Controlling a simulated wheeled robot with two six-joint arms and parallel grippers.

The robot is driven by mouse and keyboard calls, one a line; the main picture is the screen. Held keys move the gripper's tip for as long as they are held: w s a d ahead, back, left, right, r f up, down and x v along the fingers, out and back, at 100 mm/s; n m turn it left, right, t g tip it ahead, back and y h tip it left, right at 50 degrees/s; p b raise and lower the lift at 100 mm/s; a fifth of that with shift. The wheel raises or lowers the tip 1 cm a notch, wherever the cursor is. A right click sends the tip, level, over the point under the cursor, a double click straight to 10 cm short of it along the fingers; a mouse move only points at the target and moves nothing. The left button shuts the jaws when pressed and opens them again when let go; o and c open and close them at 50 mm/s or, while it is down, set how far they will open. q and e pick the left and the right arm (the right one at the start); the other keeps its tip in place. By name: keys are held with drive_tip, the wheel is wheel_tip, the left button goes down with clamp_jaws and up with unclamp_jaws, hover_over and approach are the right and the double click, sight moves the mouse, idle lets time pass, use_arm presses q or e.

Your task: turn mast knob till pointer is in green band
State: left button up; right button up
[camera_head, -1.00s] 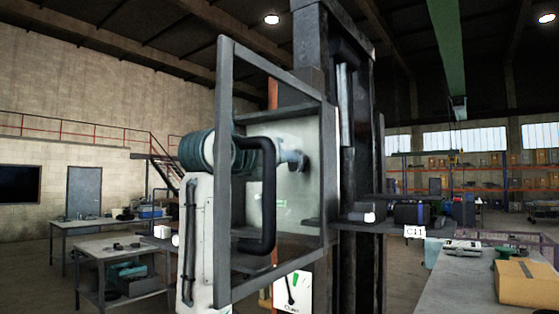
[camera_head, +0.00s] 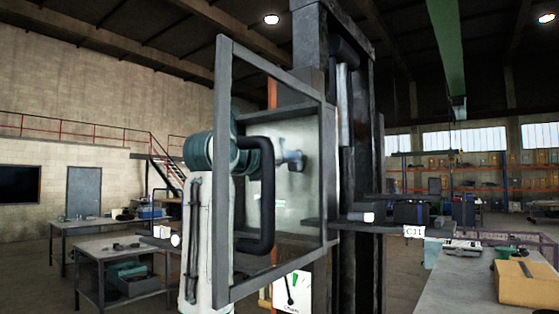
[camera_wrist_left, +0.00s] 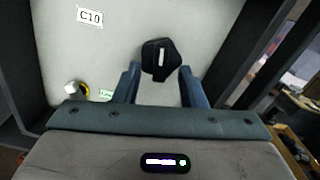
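The black mast knob (camera_wrist_left: 158,60), with a white mark on it, stands on a pale panel in the left wrist view. My left gripper (camera_wrist_left: 158,70) is open, with one blue-grey finger on each side of the knob; I cannot tell whether they touch it. In the head view my left gripper (camera_head: 293,160) reaches to the panel inside a grey frame, and the knob is hidden. A white dial plate (camera_head: 292,290) with a dark pointer shows low in the head view, cut by the bottom edge. My right gripper is out of view.
The grey open frame (camera_head: 222,180) stands around my left arm. A label C10 (camera_wrist_left: 90,17) and a small round yellow-and-silver part (camera_wrist_left: 76,89) are on the panel. A bench (camera_head: 455,290) with a cardboard box (camera_head: 527,283) is at the right.

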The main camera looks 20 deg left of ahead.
use_arm(q)
drive_tip(key=shift+x, duration=1.1)
drive_tip(key=shift+s, duration=0.1)
drive_tip(key=shift+c, duration=0.5)
clamp_jaws()
drive_tip(key=n, duration=0.4)
drive_tip(key=shift+n+b, duration=0.3)
drive_tip(key=shift+n, duration=0.1)
